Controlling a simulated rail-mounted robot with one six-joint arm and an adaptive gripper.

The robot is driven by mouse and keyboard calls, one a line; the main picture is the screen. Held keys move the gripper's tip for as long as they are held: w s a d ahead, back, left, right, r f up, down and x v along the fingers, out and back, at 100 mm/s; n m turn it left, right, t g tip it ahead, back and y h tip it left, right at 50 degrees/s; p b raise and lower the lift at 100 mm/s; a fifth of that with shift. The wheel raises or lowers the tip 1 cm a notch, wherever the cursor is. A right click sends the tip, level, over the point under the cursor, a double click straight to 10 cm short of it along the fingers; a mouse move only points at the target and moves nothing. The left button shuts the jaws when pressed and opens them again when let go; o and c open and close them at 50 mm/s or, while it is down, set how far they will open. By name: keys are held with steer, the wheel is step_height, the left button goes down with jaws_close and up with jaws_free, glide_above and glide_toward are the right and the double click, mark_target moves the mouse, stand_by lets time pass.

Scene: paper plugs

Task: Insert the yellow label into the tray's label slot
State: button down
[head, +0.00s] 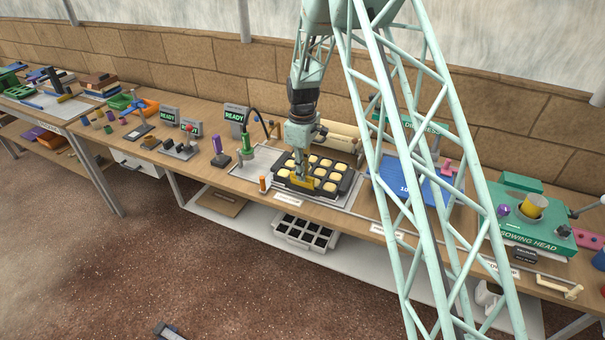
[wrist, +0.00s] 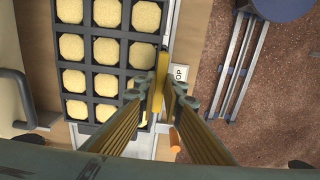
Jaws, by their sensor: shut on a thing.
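The black tray (head: 345,184) sits on a grey plate on the bench, its cells holding pale yellow plugs. It also fills the left of the wrist view (wrist: 89,34). My gripper (head: 301,177) is down at the tray's front edge. In the wrist view its two fingers (wrist: 160,98) are closed on the yellow label (wrist: 161,68), a narrow strip seen nearly edge-on along the tray's side. The label (head: 302,184) also shows in the head view at the tray's front left. The label slot cannot be made out, and I cannot tell whether the label touches the tray.
An orange cylinder (head: 262,184) stands left of the tray, near the bench's front edge. A green tool (head: 246,152) stands behind it. A blue mat (head: 408,181) lies to the right, then the green sowing head (head: 528,222). Another black-celled tray (head: 305,232) sits on the lower shelf.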

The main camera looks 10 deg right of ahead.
steer(key=shift+f, duration=0.6)
stand_by(0.3)
steer(key=c, duration=2.7)
jaws_free()
steer(key=shift+r, duration=0.2)
steer(key=shift+r+p, duration=0.8)
steer(key=shift+r, duration=1.8)
steer(key=shift+r, duration=0.2)
step_height(320, 180, up, 12)
steer(key=shift+f, duration=0.15)
